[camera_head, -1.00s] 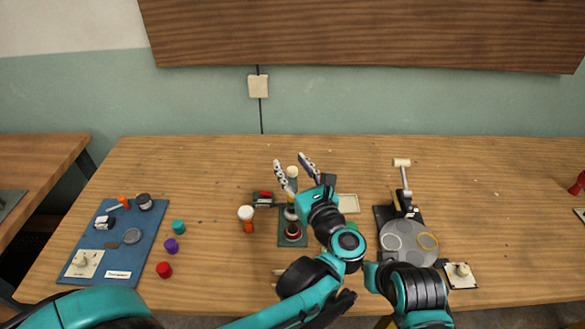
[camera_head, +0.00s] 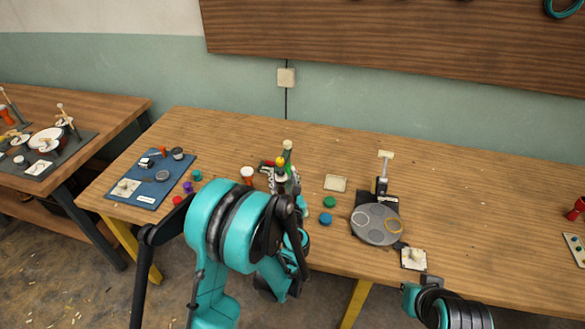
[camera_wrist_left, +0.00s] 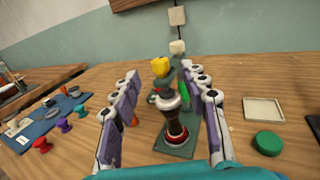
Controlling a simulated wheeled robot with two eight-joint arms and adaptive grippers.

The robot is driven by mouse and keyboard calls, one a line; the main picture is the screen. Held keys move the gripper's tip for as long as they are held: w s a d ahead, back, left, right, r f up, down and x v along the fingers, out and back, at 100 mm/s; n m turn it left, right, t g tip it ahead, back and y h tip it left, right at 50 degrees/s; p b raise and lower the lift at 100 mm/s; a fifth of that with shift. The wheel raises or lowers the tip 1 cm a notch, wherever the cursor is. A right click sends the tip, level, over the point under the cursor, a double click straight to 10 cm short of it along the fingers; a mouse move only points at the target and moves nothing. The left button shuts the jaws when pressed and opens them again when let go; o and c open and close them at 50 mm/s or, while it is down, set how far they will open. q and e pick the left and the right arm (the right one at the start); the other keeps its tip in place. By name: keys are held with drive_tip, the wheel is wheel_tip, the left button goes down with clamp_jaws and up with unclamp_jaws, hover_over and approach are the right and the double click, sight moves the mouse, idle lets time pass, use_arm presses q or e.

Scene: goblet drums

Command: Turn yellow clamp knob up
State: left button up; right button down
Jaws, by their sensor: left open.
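The yellow clamp knob (camera_wrist_left: 160,67) sits at the top of a small upright stand, above a dark red and black goblet drum (camera_wrist_left: 174,118) with a pale ring, in the left wrist view. The drum stands on a green base plate (camera_wrist_left: 176,152). In the head view the yellow knob (camera_head: 280,161) shows just above my left gripper (camera_head: 283,180), whose arm hides most of the drum. My left gripper (camera_wrist_left: 160,76) is open, with one finger on each side of the drum and knob. I cannot tell whether either finger touches them.
A white-topped orange piece (camera_head: 248,174) stands left of the stand. A cream tray (camera_head: 335,183), green disc (camera_head: 329,202) and blue disc (camera_head: 326,218) lie right of it. A grey round plate (camera_head: 377,223) is farther right, a blue board (camera_head: 150,182) at left.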

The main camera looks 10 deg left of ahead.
sight(281, 162)
use_arm(q)
drive_tip(key=b+x, duration=0.1)
drive_tip(key=x, duration=0.7)
drive_tip(key=shift+s+f, duration=0.1)
clamp_jaws()
